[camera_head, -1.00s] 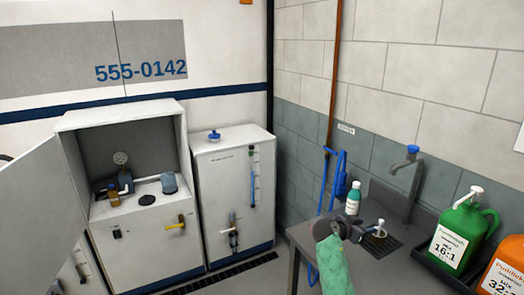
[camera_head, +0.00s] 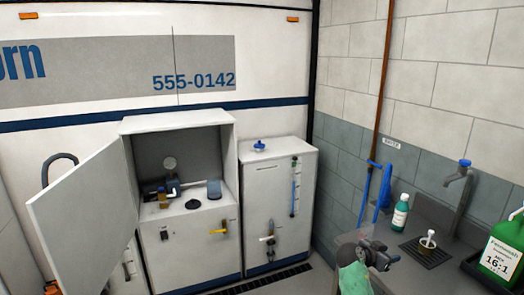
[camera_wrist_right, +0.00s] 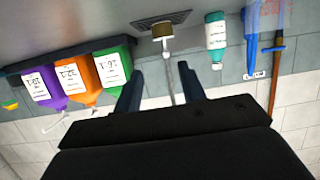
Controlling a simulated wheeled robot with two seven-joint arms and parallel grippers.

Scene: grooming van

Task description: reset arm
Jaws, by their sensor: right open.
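My right gripper (camera_head: 382,257) is at the lower right of the head view, with a green sleeve on its arm. It is open and empty, beside the sink counter. In the right wrist view its two dark fingers (camera_wrist_right: 160,72) stand apart with nothing held between them. A small cup with a white top (camera_head: 428,240) stands on the drain grate, apart from the gripper. It also shows beyond the fingers in the wrist view (camera_wrist_right: 163,38). My left gripper is not in view.
Purple and orange jugs (camera_wrist_right: 78,78) show in the wrist view.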

